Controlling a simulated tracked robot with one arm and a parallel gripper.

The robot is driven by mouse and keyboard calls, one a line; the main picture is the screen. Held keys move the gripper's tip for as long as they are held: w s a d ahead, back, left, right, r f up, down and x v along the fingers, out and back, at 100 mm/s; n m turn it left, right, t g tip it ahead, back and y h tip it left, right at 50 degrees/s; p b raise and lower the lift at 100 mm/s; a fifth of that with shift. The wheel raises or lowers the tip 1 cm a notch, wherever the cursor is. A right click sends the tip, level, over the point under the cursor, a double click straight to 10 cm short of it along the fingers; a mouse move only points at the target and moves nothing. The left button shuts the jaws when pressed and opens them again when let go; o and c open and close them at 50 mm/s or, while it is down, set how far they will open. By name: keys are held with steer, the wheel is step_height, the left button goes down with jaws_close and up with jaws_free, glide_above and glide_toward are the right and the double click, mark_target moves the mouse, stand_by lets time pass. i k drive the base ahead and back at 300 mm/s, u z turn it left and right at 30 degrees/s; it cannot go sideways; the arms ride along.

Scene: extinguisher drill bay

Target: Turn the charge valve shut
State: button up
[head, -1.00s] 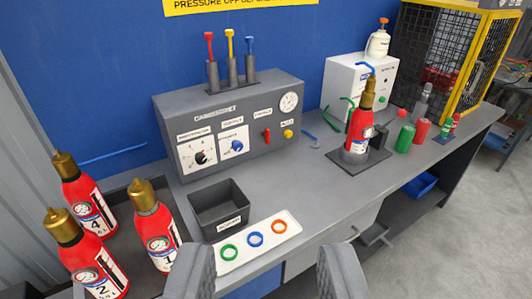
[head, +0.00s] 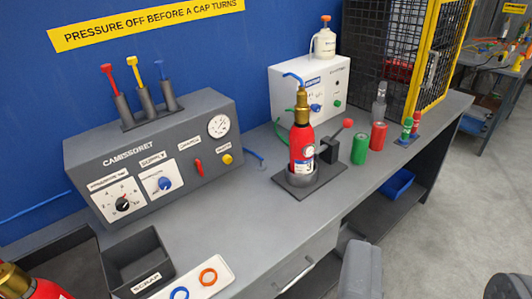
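The grey console (head: 150,125) stands against the blue wall. Its front carries a black dial (head: 122,204), a blue knob (head: 164,184), a small red lever (head: 198,167), a yellow button (head: 227,158) and a round gauge (head: 218,126). The small labels are too blurred to tell surely which is the charge valve. The red lever stands roughly upright. My gripper (head: 435,270) shows at the bottom right, its two fingers wide apart with nothing between them. It is well to the right of the console and touches none of these controls.
A red extinguisher (head: 302,145) stands in a holder on the bench, with a blue hose at its top. Green (head: 360,148) and red (head: 378,136) cylinders stand to its right. A scrap bin (head: 138,258) and a white ring tray (head: 205,278) lie before the console. The bench middle is clear.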

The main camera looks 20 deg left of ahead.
mark_target(197, 164)
steer(key=u, duration=0.05)
steer(key=i, duration=1.3)
steer(key=u, duration=0.75)
